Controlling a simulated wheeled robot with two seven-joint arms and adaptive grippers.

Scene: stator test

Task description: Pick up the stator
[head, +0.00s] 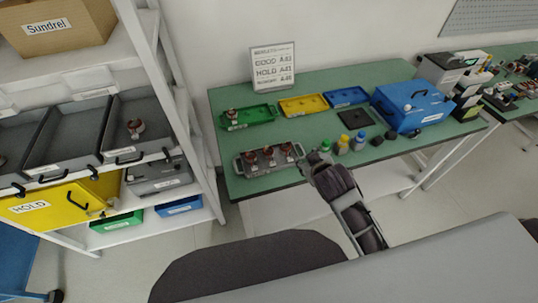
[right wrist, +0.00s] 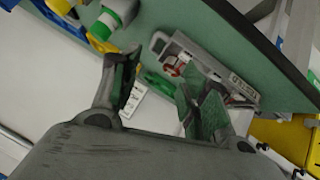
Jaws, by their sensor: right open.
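A grey tray (head: 262,171) near the table's front left edge holds three reddish-brown and silver stators, with the middle stator (head: 269,154) between the other two. Another stator (head: 232,115) sits in the green tray (head: 262,113) behind. My right gripper (head: 312,165) is just right of the grey tray. In the right wrist view my right gripper (right wrist: 158,76) is open with nothing between its fingers. The grey tray (right wrist: 157,41) lies beyond the fingers, with a stator (right wrist: 178,66) in it; one finger hides part of the tray. My left gripper is out of view.
Small bottles with green, yellow and blue caps (head: 343,144) stand right of my gripper. Yellow (head: 304,105) and blue (head: 346,96) trays, a black pad (head: 355,118) and a blue case (head: 412,105) lie farther back. A shelf with bins (head: 70,140) stands left.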

